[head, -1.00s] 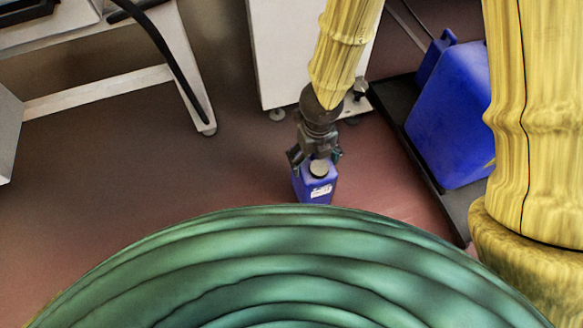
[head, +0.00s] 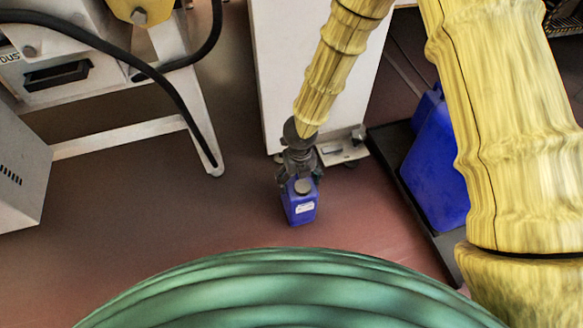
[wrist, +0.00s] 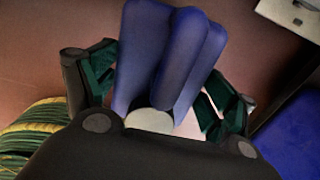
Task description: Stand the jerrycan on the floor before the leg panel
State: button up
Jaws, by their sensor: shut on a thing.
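The small blue jerrycan (head: 300,208) has a grey cap and a white label. It hangs upright below my gripper (head: 299,180) in the head view. My gripper is shut on it near the top. The wrist view shows the blue can body (wrist: 165,60) and its pale cap between the green-padded fingers. The white leg panel (head: 310,75) stands behind the can, which is in front of its lower edge. I cannot tell whether the can's base touches the floor (head: 150,200).
A large blue container (head: 437,165) stands on a black tray (head: 418,205) to the right. A metal foot plate (head: 345,148) sits at the panel's base. A white frame leg (head: 200,125) with a black hose is at left. Floor left of the can is clear.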

jog(key=w, duration=0.1)
jog(key=w+a, duration=0.1)
jog(key=w, duration=0.1)
jog(key=shift+w+a+f, duration=0.25)
jog(key=shift+w+a, duration=0.05)
jog(key=shift+a, duration=0.1)
jog(key=shift+w+a, duration=0.2)
jog(key=shift+w, duration=0.3)
jog(key=shift+w+a, duration=0.2)
jog(key=shift+w, duration=0.25)
notch_tip(320, 180, down, 4)
jog(key=b, duration=0.3)
jog(key=shift+s+r+b, duration=0.1)
jog(key=shift+r+b, duration=0.1)
jog(key=shift+b, duration=0.1)
jog(key=o, duration=1.9)
jog(key=shift+f, duration=0.1)
jog(key=shift+o, duration=0.2)
notch_tip(320, 180, up, 12)
jog(key=p, duration=0.5)
jog(key=shift+p, duration=0.3)
jog(key=shift+d, duration=0.1)
